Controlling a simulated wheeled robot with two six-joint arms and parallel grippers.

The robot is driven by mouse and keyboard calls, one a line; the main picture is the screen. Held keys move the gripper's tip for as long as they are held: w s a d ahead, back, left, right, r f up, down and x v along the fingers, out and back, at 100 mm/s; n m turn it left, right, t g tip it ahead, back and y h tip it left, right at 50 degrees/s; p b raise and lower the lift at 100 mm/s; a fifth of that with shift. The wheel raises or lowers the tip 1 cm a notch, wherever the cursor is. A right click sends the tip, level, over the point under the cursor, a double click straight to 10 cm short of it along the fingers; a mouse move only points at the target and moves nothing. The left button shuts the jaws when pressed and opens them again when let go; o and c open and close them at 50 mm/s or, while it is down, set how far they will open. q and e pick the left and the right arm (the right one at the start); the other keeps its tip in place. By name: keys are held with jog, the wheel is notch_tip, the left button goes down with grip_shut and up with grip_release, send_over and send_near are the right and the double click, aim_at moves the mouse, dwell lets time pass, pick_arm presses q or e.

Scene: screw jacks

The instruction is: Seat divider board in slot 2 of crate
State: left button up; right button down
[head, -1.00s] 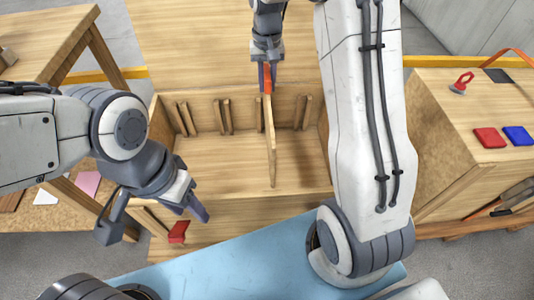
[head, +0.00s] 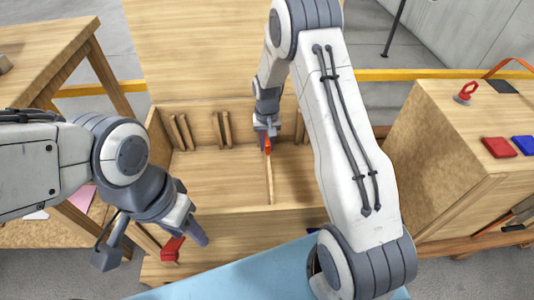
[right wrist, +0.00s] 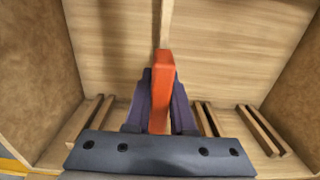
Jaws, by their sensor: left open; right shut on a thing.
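The wooden crate (head: 190,222) stands open in front of me, with paired upright ribs (head: 222,128) along its far wall. My right gripper (head: 266,132) is down inside the crate, shut on the red handle (head: 267,145) of the divider board (head: 270,185). The board is seen nearly edge-on, running front to back; it also shows in the right wrist view (right wrist: 166,25). My gripper hides the ribs behind it, so I cannot tell whether the board is between a pair. My left gripper (head: 152,240) is open near the crate's front left, around or beside a red piece (head: 172,249).
A wooden cabinet (head: 450,150) at the right bears a red block (head: 499,147), a blue block (head: 524,145) and a red-handled item (head: 464,92). A wooden table (head: 45,60) stands at the left. A light-blue surface (head: 240,275) lies in front.

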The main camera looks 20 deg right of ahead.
jog(key=shift+f+b, duration=0.4)
jog(key=shift+f, duration=1.7)
jog(key=c, duration=0.8)
grip_release()
jog(key=shift+o, duration=0.2)
